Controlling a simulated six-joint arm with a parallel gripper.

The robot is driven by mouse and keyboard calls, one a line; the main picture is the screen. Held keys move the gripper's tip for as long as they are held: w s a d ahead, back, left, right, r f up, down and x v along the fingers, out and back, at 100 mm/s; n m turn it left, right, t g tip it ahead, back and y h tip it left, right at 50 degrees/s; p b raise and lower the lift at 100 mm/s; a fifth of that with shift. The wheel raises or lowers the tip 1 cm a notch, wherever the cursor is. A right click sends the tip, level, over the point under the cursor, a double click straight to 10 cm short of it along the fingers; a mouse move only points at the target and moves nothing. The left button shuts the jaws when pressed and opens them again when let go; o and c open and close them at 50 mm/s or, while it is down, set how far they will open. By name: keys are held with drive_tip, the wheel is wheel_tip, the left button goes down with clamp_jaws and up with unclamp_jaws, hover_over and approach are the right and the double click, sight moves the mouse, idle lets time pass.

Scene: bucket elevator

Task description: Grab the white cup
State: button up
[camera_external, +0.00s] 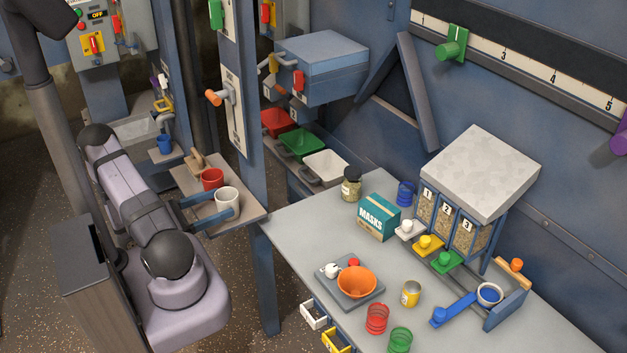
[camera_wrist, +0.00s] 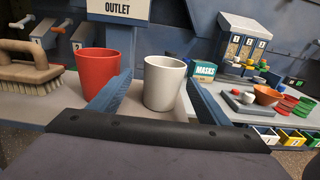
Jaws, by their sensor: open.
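The white cup (camera_external: 228,201) stands upright on a small shelf beside the grey table. In the wrist view the white cup (camera_wrist: 164,84) appears between the two blue fingers of my gripper (camera_wrist: 158,79). The right finger is close to the cup's right side, and a gap shows on its left. My gripper (camera_external: 223,203) is open in the external view, its fingers pointing right at the cup. Whether a finger touches the cup cannot be told.
A red cup (camera_external: 212,179) stands close behind the white cup, and its right edge is overlapped by the left finger in the wrist view. A brush (camera_wrist: 28,70) lies left of the red cup. The grey table (camera_external: 300,235) holds an orange bowl (camera_external: 357,282) and a masks box (camera_external: 378,218).

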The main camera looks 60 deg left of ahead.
drive_tip(key=shift+w+d+p, duration=0.15)
drive_tip(key=shift+w+p, duration=0.55)
drive_tip(key=shift+w, duration=0.95)
drive_tip(key=shift+w+d+f+p, duration=0.15)
drive_tip(key=shift+w+p, duration=0.65)
drive_tip(key=shift+w, duration=1.25)
drive_tip(key=c, duration=1.1)
